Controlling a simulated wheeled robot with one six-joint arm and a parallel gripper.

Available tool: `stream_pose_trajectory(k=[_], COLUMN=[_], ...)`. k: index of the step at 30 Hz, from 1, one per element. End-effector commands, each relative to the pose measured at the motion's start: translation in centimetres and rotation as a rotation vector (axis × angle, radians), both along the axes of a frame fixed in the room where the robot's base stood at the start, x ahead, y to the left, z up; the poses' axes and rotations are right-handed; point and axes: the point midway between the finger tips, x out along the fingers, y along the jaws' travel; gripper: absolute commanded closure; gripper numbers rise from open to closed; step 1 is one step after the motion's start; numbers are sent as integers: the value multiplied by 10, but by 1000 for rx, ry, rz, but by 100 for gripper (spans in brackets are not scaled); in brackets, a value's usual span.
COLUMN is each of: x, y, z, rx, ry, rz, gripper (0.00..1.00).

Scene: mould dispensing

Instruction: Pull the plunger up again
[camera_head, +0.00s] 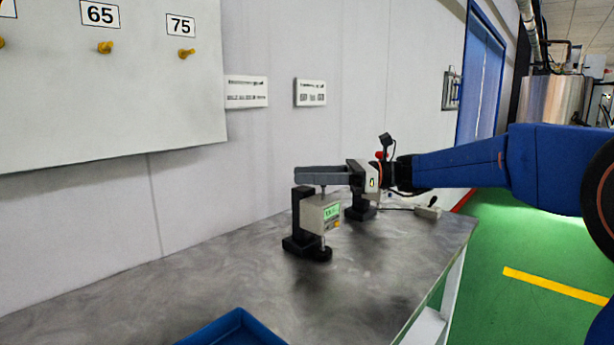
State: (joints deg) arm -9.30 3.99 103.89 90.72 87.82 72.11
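A dial gauge with a pale grey body and a lit green display (331,212) stands on a black stand (300,240) with a round black foot, on the grey table. Its thin plunger stem (323,190) shows just above the body. My gripper (302,175) reaches in from the right, with its long grey fingers level over the top of the gauge. The fingers cover the stem's top end. They are seen side-on, so I cannot tell whether they are closed on it or how far apart they are.
A second black stand (362,211) is behind and right of the gauge, under my gripper. A small grey box (428,212) with a cable lies near the wall. A blue tray (233,330) is at the front edge. The table (190,290) is clear to the left.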

Motion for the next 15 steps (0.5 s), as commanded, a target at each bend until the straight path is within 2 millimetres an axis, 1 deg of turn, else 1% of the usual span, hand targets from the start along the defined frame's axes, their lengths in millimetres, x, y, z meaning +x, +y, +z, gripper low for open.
stream_pose_trajectory(k=[3, 10, 11, 12, 14, 15], x=[-1, -1, -1, -1, -1, -1], y=[4, 4, 4, 4, 4, 4], z=[0, 0, 0, 0, 0, 0], rx=[0, 0, 0, 0, 0, 0], ry=[0, 0, 0, 0, 0, 0], rz=[1, 1, 1, 1, 0, 1], gripper=[60, 60, 63, 72, 87, 96])
